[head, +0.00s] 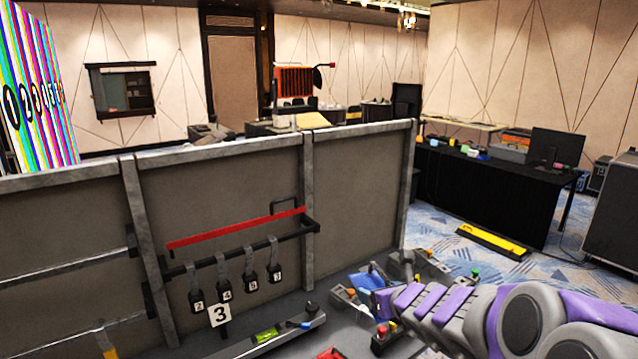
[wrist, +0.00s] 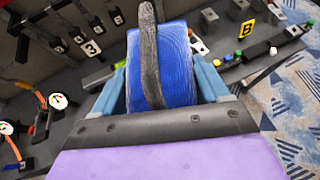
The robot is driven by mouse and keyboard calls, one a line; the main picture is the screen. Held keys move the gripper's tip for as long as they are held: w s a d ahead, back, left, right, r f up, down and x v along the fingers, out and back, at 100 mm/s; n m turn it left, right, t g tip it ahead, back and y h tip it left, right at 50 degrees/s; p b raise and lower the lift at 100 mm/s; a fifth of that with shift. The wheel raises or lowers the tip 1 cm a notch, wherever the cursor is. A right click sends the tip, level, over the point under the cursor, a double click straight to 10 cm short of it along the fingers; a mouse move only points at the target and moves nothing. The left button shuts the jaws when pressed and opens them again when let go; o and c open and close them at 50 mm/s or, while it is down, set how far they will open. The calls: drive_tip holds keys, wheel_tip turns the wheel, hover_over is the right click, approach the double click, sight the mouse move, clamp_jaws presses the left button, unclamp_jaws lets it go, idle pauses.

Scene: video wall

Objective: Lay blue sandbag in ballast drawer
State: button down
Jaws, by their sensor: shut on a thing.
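The blue sandbag (wrist: 178,75) with a dark grey strap fills the middle of the wrist view. My gripper (wrist: 162,68) is shut on it, with a light blue finger along each side. In the head view my gripper (head: 371,279) is at the end of my purple and grey arm, above the bench, and the bag is too small there to tell from the fingers. The bag appears held above the bench. I cannot make out the ballast drawer for certain in either view.
A grey panel wall (head: 225,210) stands behind the bench. Tagged straps hang from a dark rail (head: 240,247), near a "3" sign (head: 220,314). A green level (head: 265,335) lies in front. In the wrist view a "B" sign (wrist: 246,28) stands at upper right.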

drive_tip(key=shift+a+f+m+h, duration=0.1)
drive_tip(key=shift+f+m+h, duration=0.3)
drive_tip(key=shift+m+h, duration=0.5)
drive_tip(key=shift+f+m+h, duration=0.1)
drive_tip(key=shift+m+h, duration=0.4)
drive_tip(key=shift+h, duration=0.2)
drive_tip(key=shift+m+t, duration=0.3)
drive_tip(key=shift+m+h, duration=0.6)
drive_tip(key=shift+h, duration=0.2)
drive_tip(key=shift+a+r+m+h, duration=0.1)
drive_tip(key=shift+r+m+h, duration=0.3)
drive_tip(key=shift+m+h, duration=0.25)
drive_tip(key=shift+r+m+g+h, duration=0.25)
drive_tip(key=shift+m+g+h, duration=0.1)
drive_tip(key=shift+g+h, duration=0.1)
